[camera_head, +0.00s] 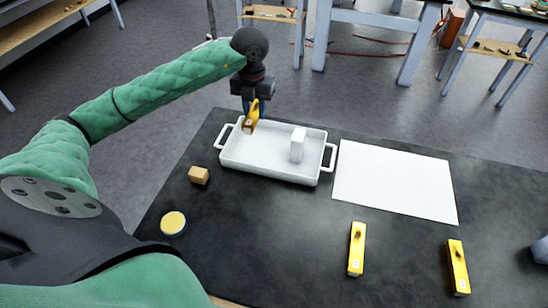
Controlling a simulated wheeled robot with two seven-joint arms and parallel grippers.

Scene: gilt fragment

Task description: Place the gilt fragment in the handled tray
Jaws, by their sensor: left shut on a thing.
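The gilt fragment (251,117), a golden-yellow piece, is held in my left gripper (254,100) at the far left end of the handled tray. The handled tray (262,170) is a white rectangular dish with a loop handle at each end, on the dark table. My left gripper points down and is shut on the fragment's upper part. The fragment's lower end shows against the tray's inside; I cannot tell whether it touches the floor of the tray. My right gripper cannot be made out.
A white block (297,145) stands in the tray's right part. A white sheet (394,180) lies to its right. Two yellow blocks (356,249) (457,267), a tan block (199,175) and a round yellow-topped tin (173,223) lie on the table (285,235). A grey part (540,250) shows at the right edge.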

